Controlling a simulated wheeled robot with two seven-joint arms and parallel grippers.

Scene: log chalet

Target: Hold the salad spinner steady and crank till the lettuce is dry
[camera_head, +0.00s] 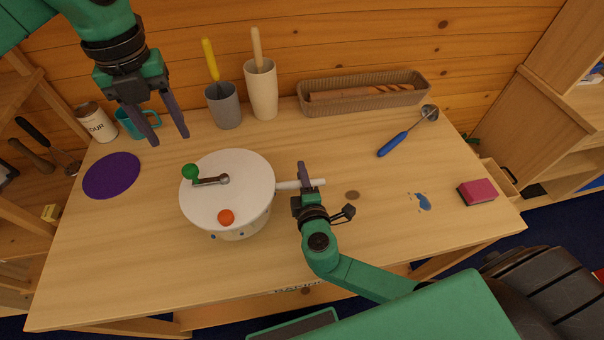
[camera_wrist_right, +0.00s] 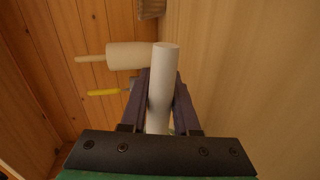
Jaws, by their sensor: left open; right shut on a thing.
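The salad spinner (camera_head: 240,210) stands on the table, a white lidded bowl with a crank on top. The crank arm (camera_head: 207,181) runs from the lid's hub to a green knob (camera_head: 190,172) at the upper left. An orange button (camera_head: 226,216) sits near the lid's front. A white side handle (camera_head: 288,185) sticks out to the right. My right gripper (camera_head: 306,185) is shut on this handle, which also shows between the fingers in the right wrist view (camera_wrist_right: 161,90). My left gripper (camera_head: 168,138) is open and empty, above and behind the knob. The lettuce is hidden.
A purple mat (camera_head: 112,175), a teal mug (camera_head: 140,122) and a flour canister (camera_head: 95,122) are at the left. Two utensil crocks (camera_head: 224,106) and a bread basket (camera_head: 330,102) line the back. A blue-handled ladle (camera_head: 400,138), blue spill (camera_head: 424,202) and pink sponge (camera_head: 478,191) lie right.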

